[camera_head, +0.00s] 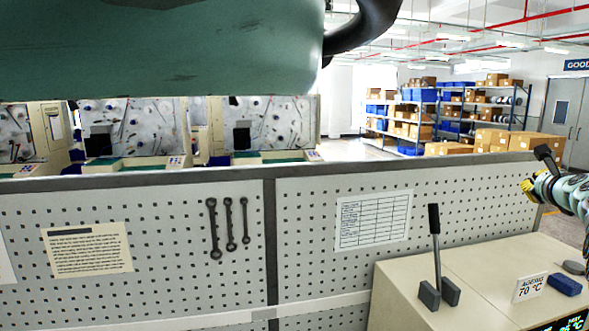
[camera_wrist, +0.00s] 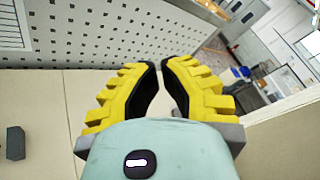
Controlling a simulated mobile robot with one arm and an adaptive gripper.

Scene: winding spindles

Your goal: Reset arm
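My gripper (camera_wrist: 160,66) shows in the wrist view with two yellow ribbed fingers and black inner pads. A narrow gap stays between the fingertips, and nothing is held in it. In the head view my gripper (camera_head: 527,185) shows small at the right edge, its yellow finger above the beige cabinet (camera_head: 465,262) and apart from it. Most of my arm is out of the picture there. A large teal part with a black cable fills the top left of the head view.
A pegboard partition (camera_head: 160,290) crosses the head view, with wrenches (camera_head: 230,225) on it. A black lever (camera_head: 435,250), a temperature sign (camera_head: 529,287) and a blue block (camera_head: 564,285) stand on the cabinet. Shelves with boxes (camera_head: 400,115) stand far behind.

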